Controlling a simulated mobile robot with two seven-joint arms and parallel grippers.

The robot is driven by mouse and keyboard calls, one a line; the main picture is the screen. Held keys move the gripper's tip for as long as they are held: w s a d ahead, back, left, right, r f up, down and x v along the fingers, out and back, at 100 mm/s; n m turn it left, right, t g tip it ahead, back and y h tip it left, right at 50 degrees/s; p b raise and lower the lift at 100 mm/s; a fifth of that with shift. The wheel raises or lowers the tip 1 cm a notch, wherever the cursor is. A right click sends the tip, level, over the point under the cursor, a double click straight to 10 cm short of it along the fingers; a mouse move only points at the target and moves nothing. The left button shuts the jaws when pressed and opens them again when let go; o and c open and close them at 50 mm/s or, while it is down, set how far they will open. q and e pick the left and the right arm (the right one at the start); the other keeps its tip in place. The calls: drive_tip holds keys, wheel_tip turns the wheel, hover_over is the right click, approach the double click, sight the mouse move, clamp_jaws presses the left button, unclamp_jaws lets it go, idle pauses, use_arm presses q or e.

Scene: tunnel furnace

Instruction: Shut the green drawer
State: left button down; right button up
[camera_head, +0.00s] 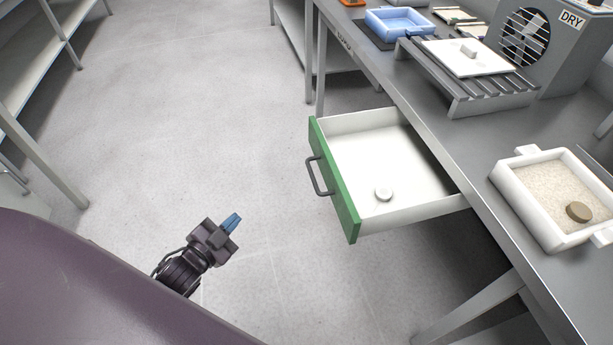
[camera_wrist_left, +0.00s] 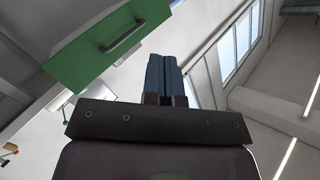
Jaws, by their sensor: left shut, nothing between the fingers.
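The green drawer (camera_head: 335,181) stands pulled out from under the grey table in the head view. My right gripper is not in view.
The grey table (camera_head: 480,160) bears a white tray of grainy material (camera_head: 545,190), a slatted rack (camera_head: 470,85) with a white plate, a blue tray (camera_head: 400,22) and a grey DRY unit (camera_head: 555,50). Shelving (camera_head: 40,60) stands at the left. The floor before the drawer is clear.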

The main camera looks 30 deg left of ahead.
use_arm(q)
drive_tip(key=w+a+f+m+g+h+b, duration=0.25)
drive_tip(key=w+m+h+b, duration=0.65)
drive_tip(key=m+h, duration=0.8)
drive_tip(key=w+d+r+m+y+p, duration=0.1)
drive_tip(key=w+d+r+m+y, duration=0.1)
drive_tip(key=w+d, duration=0.8)
drive_tip(key=shift+d+r+m+g+y, duration=0.25)
drive_tip(key=shift+r+m+g+y, duration=0.15)
drive_tip(key=shift+m+g+y, duration=0.1)
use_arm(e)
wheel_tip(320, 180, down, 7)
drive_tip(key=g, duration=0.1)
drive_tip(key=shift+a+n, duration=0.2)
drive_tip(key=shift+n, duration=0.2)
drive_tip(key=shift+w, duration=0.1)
